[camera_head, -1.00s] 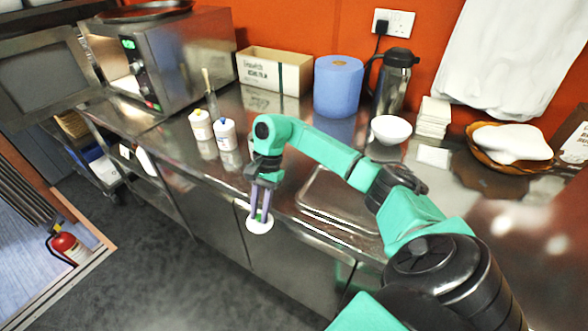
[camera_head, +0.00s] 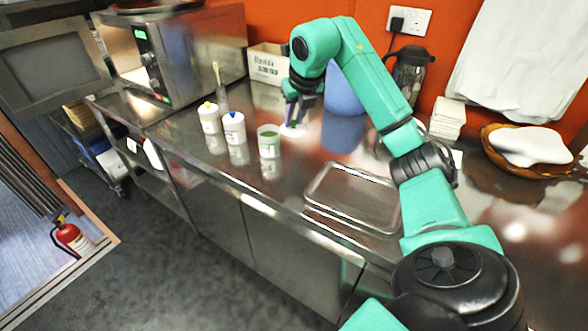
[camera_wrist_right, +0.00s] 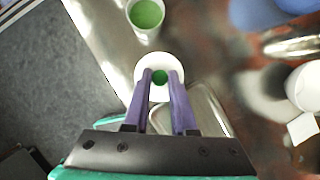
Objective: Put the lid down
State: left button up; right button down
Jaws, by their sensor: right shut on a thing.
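My right gripper (camera_head: 297,108) is shut on the lid (camera_head: 294,131), a white disc. In the right wrist view the lid (camera_wrist_right: 142,72) shows its green knob between the fingertips (camera_wrist_right: 160,80). The lid is over the steel counter, just right of an open white pot (camera_head: 269,146) with green contents. That pot is also in the right wrist view (camera_wrist_right: 146,14), apart from the lid. I cannot tell whether the lid touches the counter. My left gripper is not in view.
Two white bottles, one yellow-tipped (camera_head: 209,118) and one blue-tipped (camera_head: 234,128), stand left of the pot. A steel tray (camera_head: 352,198) lies nearer the front edge. A blue roll (camera_head: 341,95) is behind my arm. Bare counter (camera_head: 298,165) lies between pot and tray.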

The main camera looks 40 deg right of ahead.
notch_tip(320, 180, down, 15)
jog(key=shift+f+p, duration=0.2)
jog(key=shift+p, duration=0.15)
jog(key=c, duration=0.7)
grip_release()
jog(key=b+v, duration=0.1)
jog(key=v, duration=1.1)
jog(key=shift+b, duration=0.3)
